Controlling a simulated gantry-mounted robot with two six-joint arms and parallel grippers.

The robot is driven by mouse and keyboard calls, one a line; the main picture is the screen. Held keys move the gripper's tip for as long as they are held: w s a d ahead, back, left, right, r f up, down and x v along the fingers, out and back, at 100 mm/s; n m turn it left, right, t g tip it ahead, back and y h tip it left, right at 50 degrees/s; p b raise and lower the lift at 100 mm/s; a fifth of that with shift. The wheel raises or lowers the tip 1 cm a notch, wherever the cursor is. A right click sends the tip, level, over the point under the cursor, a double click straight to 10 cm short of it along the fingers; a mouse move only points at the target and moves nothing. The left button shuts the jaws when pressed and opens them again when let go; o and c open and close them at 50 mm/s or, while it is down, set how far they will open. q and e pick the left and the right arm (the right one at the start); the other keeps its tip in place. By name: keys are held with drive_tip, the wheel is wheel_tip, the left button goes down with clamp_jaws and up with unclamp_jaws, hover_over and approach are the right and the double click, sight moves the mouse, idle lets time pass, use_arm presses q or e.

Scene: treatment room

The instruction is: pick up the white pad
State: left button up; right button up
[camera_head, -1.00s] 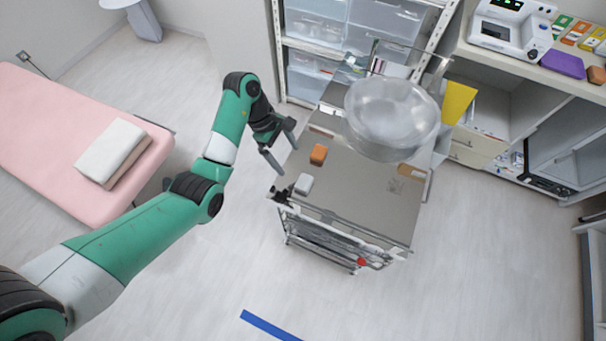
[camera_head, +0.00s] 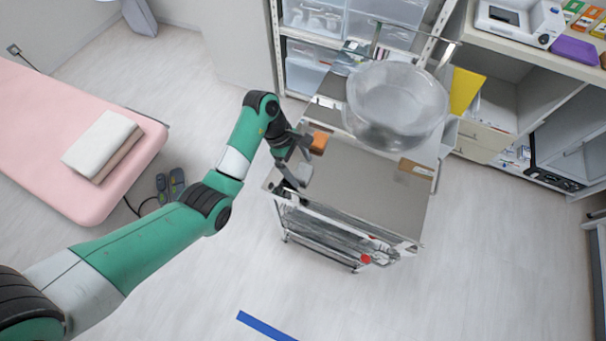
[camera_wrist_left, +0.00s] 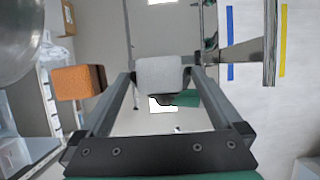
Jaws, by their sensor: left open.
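The white pad (camera_head: 301,174) lies on the metal top of the cart (camera_head: 360,195), near its left edge, partly covered by my left gripper (camera_head: 300,165). In the left wrist view the white pad (camera_wrist_left: 160,74) shows between the two spread fingertips of my left gripper (camera_wrist_left: 161,82), one finger on each side of it. The gripper is open; I cannot tell whether a finger touches the pad. My right gripper is in neither current view.
An orange block (camera_head: 319,142) sits just behind the pad, close to my left gripper; it also shows in the wrist view (camera_wrist_left: 76,82). A large clear bowl (camera_head: 396,100) stands toward the cart's back. The cart's front right is bare. A pink bed (camera_head: 60,130) is at left.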

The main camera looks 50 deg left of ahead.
sight(300, 174)
use_arm(q)
drive_tip(key=shift+w+d+f, duration=0.1)
drive_tip(key=shift+d+f, duration=0.1)
drive_tip(key=shift+f, duration=0.25)
drive_tip(key=c, duration=1.4)
drive_tip(key=shift+r+p, duration=0.35)
drive_tip(key=shift+r, duration=0.2)
drive_tip(key=r+p, duration=0.1)
drive_tip(key=r, duration=0.2)
drive_tip(key=s+r+p, duration=0.1)
drive_tip(key=shift+d+r+p, duration=0.25)
drive_tip(key=shift+d+p, duration=0.1)
drive_tip(key=shift+s+d+r+p, duration=1.3)
drive_tip(key=shift+s+p, duration=0.3)
drive_tip(key=shift+p, duration=0.45)
drive_tip(key=shift+s+d+r+p, duration=1.2)
drive_tip(key=shift+s+d+p, duration=0.35)
drive_tip(key=shift+p, duration=0.45)
drive_tip(key=shift+s+d+r+p, duration=1.25)
drive_tip(key=shift+s+p, duration=0.45)
drive_tip(key=shift+p, duration=0.35)
